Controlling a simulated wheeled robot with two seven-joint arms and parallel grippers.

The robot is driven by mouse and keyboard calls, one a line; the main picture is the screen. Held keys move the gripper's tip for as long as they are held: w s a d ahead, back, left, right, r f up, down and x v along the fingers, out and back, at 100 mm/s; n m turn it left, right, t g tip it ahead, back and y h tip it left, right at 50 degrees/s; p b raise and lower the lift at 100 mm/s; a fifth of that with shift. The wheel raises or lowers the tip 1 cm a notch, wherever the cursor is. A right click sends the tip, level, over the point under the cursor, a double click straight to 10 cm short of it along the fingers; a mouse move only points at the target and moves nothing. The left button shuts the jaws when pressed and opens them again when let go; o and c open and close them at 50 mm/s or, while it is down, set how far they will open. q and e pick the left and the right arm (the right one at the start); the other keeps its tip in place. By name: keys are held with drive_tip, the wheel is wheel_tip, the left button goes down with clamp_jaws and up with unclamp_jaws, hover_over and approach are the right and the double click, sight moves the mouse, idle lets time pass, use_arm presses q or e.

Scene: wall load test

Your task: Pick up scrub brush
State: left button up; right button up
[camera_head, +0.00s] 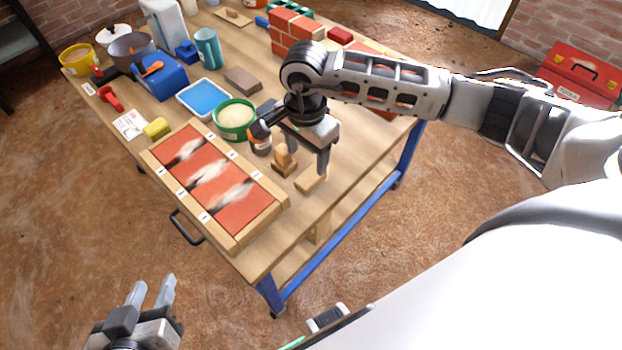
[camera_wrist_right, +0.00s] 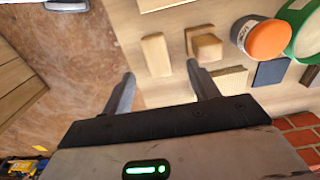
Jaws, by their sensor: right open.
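A small pale wooden block (camera_head: 309,180), which looks like the scrub brush, lies near the workbench's front right corner; no bristles can be made out. In the right wrist view the block (camera_wrist_right: 157,55) shows between and beyond the fingertips. My right gripper (camera_head: 297,145) is open and empty above this part of the bench, one finger pointing down close to the block. It also shows in the wrist view (camera_wrist_right: 160,72). A wooden piece with a raised knob (camera_head: 284,159) stands beside the block. My left gripper (camera_head: 154,284) is open and empty, low over the floor left of the bench.
An orange-capped jar (camera_head: 260,142) and a green tub (camera_head: 235,118) stand close behind the knobbed piece. A wood-framed red panel (camera_head: 212,182) covers the front left of the workbench (camera_head: 262,262). Red bricks (camera_head: 297,30), a blue tray (camera_head: 204,97) and several containers stand further back.

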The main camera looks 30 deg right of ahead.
sight(311, 175)
wheel_tip(311, 175, down, 3)
drive_tip(key=shift+r, duration=0.1)
drive_tip(key=f, duration=0.4)
drive_tip(key=shift+s+d+f, duration=0.15)
drive_tip(key=shift+s+d, duration=0.1)
drive_tip(key=shift+d, duration=0.1)
drive_tip(key=shift+f, duration=0.5)
drive_tip(key=c, duration=1.1)
